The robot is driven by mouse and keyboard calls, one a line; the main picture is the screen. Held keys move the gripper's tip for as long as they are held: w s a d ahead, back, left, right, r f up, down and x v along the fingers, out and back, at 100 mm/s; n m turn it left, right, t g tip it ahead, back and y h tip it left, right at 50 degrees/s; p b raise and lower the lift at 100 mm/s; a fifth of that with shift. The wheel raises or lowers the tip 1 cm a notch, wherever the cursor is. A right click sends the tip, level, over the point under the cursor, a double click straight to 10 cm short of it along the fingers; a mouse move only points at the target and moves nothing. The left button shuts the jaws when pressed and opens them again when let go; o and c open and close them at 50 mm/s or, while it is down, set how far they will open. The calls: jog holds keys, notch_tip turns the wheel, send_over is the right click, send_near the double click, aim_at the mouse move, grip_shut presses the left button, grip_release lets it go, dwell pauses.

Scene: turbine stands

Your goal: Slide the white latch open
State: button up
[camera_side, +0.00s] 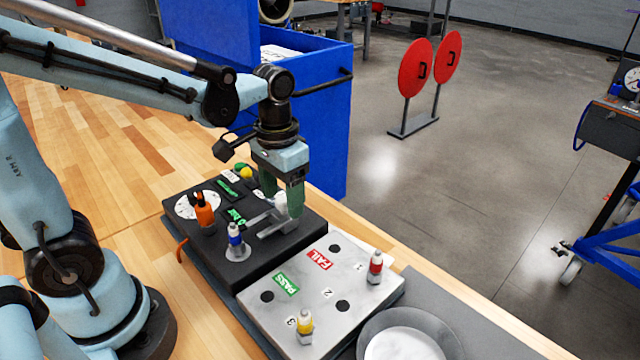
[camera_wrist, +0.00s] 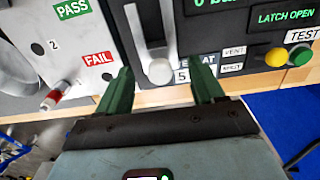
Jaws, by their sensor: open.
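The white latch (camera_wrist: 159,70) shows in the wrist view as a pale bar with a round knob at its near end, on the dark test panel (camera_side: 228,252). In the side view the latch (camera_side: 262,216) is partly hidden by my gripper (camera_side: 282,200). My gripper (camera_wrist: 161,82) has two green fingers, open and apart. In the wrist view the knob appears between the fingertips, with a gap on each side. I cannot tell whether a finger touches it. Green "LATCH OPEN" text (camera_wrist: 286,16) shows on the panel.
Yellow (camera_wrist: 276,57) and green (camera_wrist: 300,54) buttons sit right of the latch.

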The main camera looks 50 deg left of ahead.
aim_at(282, 199)
jog(key=shift+r, duration=2.95)
jog(key=t, duration=0.1)
jog(key=s+t, duration=0.1)
jog(key=shift+s+a+f+t, duration=0.1)
jog(key=shift+s+f+t, duration=0.2)
jog(key=shift+f+t, duration=0.1)
jog(key=t, duration=0.2)
jog(key=s+f+t, duration=0.1)
jog(key=t, duration=0.1)
jog(key=shift+a+f, duration=0.1)
jog(key=shift+f, duration=0.05)
